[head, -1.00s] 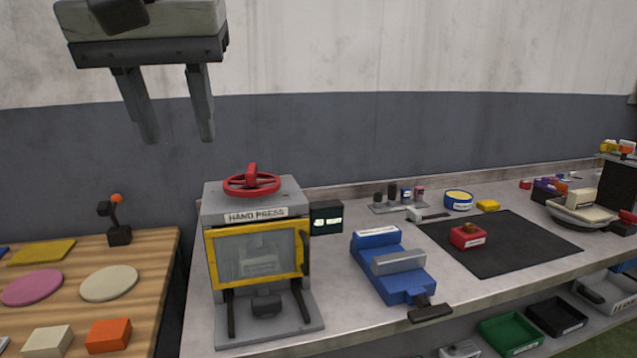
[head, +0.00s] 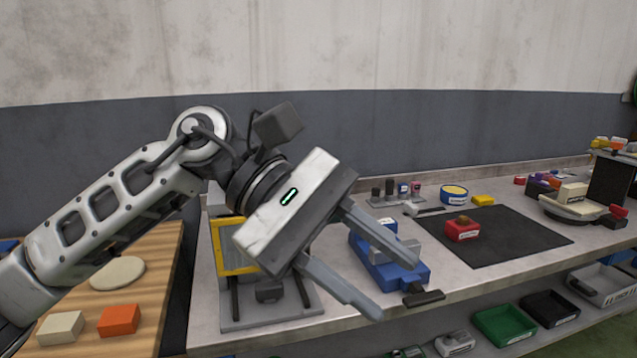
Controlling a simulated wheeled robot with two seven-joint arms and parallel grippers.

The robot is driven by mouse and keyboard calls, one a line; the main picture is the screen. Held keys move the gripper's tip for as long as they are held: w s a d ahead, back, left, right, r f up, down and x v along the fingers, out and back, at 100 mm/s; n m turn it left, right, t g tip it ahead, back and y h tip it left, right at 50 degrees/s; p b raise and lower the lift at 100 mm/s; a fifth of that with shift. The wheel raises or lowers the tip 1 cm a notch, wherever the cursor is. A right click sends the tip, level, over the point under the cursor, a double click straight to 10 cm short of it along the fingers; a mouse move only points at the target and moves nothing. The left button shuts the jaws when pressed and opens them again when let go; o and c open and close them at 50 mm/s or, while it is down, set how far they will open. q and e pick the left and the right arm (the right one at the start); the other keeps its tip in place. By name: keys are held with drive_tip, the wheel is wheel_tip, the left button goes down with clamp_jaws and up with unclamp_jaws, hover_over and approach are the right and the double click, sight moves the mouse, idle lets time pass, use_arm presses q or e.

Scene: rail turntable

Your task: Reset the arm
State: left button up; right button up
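My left gripper (head: 380,276) shows large in the middle of the head view, its arm coming in from the left. Its two grey fingers are spread apart and point down to the right, with nothing between them. The gripper is in front of the hand press (head: 262,310) and partly in front of the blue vise-like device (head: 405,273). It hides most of the press, including its red wheel and label. My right gripper does not show.
On the grey bench, a dark mat (head: 515,235) carries a red block (head: 462,230). A blue-yellow round tin (head: 453,193) stands behind it. A wooden table (head: 150,275) at left holds an orange block (head: 119,320) and a cream block (head: 60,328). Green (head: 503,324) and black (head: 550,308) bins sit below.

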use_arm(q)
drive_tip(key=w+a+f+n+t+h, duration=0.15)
drive_tip(key=w+n+t+h, duration=0.35)
drive_tip(key=n, duration=0.6)
drive_tip(key=w+a+f+n+t+h, duration=0.1)
drive_tip(key=f+n+t+h, duration=0.15)
drive_tip(key=n+t, duration=0.7)
drive_tip(key=w+a+f+n+t+h, duration=0.2)
drive_tip(key=w+f+n+t+h, duration=0.15)
drive_tip(key=n, duration=1.05)
drive_tip(key=w+a+f+n+t+y, duration=0.1)
drive_tip(key=a+f+n+t+y, duration=0.45)
drive_tip(key=f+n+y, duration=0.65)
drive_tip(key=s+a+f+n+g+y, duration=0.3)
drive_tip(key=s+f+n, duration=0.5)
drive_tip(key=f, duration=0.4)
drive_tip(key=s+a+f+n+g+y, duration=0.4)
drive_tip(key=s+a+f+n, duration=0.2)
drive_tip(key=f, duration=0.7)
drive_tip(key=s+n, duration=0.2)
drive_tip(key=n, duration=0.1)
drive_tip(key=shift+a+g, duration=0.15)
drive_tip(key=shift+g, duration=0.2)
drive_tip(key=shift+n, duration=0.25)
